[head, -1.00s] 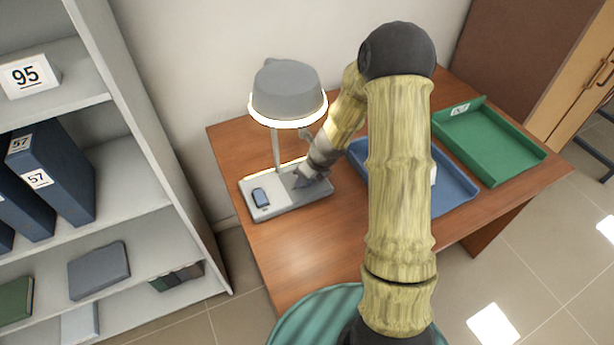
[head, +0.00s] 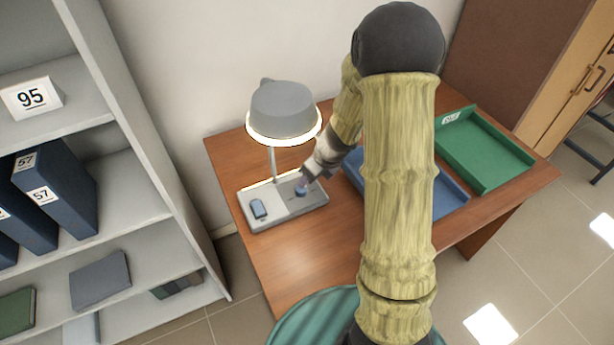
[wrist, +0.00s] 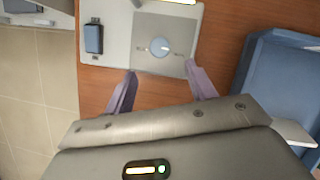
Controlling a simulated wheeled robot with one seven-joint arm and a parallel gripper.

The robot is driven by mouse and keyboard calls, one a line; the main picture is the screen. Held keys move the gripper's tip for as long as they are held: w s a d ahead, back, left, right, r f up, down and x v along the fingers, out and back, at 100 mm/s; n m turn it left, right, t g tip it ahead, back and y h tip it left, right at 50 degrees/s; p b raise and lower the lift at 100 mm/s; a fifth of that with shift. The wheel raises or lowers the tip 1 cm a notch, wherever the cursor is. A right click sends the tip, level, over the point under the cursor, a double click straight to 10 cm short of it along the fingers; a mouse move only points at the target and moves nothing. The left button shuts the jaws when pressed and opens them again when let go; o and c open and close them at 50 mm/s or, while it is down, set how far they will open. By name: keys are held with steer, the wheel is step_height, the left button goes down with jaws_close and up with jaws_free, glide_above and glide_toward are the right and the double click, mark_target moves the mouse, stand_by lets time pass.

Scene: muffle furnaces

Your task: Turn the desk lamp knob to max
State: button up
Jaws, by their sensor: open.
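The desk lamp (head: 282,112) stands on the table with its grey shade lit along the rim. Its base (head: 262,219) carries a blue switch (head: 258,208) on the left and a round blue knob (head: 300,191) on the right. In the wrist view the knob (wrist: 159,46) sits on a grey panel between two small marks, with a light line across its face. My gripper (wrist: 164,84) is open and empty, its two purple fingers apart. The knob lies beyond the fingertips, roughly centred between them, and they do not touch it. In the head view my gripper (head: 306,180) is close to the knob.
A blue tray (head: 452,194) lies right of the lamp, with a green tray (head: 488,150) further right. A shelf unit with blue binders (head: 50,195) stands at the left. The table's front left (head: 290,260) is clear.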

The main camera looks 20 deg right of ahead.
steer(key=p+v, duration=0.2)
steer(key=v, duration=0.5)
steer(key=shift+r, duration=0.4)
steer(key=shift+s+d, duration=0.1)
steer(key=shift+d, duration=0.05)
